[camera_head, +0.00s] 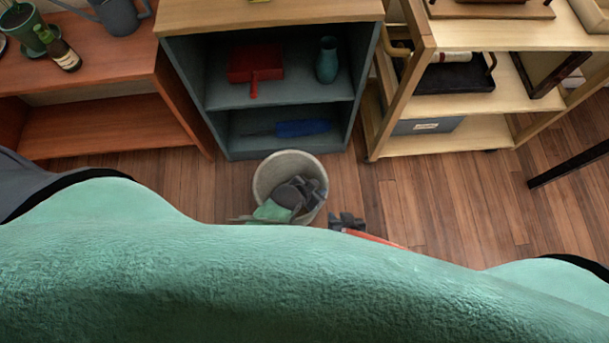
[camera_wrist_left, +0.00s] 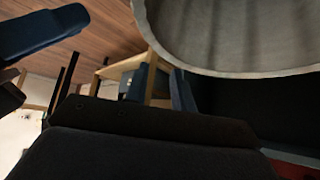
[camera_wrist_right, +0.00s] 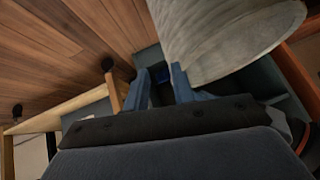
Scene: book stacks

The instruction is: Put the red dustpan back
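The red dustpan (camera_head: 257,63) lies on the upper shelf of the dark grey cabinet (camera_head: 228,98), its handle pointing to the shelf's front edge. No gripper touches it. My left gripper (camera_head: 308,186) appears over or in front of the pale bin, well below the dustpan in the picture. In the left wrist view its fingers (camera_wrist_left: 160,88) are apart with nothing between them. My right gripper (camera_head: 347,221) is lower and right of the bin. In the right wrist view its fingers (camera_wrist_right: 160,84) are apart and empty. My green body hides the lower part of the head view.
The round bin (camera_head: 264,178) stands on the wooden floor before the cabinet, close to both wrists. A teal vase (camera_head: 327,60) is right of the dustpan. A blue object (camera_head: 303,128) lies on the lower shelf. Shelves (camera_head: 105,125) and a wooden cart (camera_head: 405,95) flank the cabinet.

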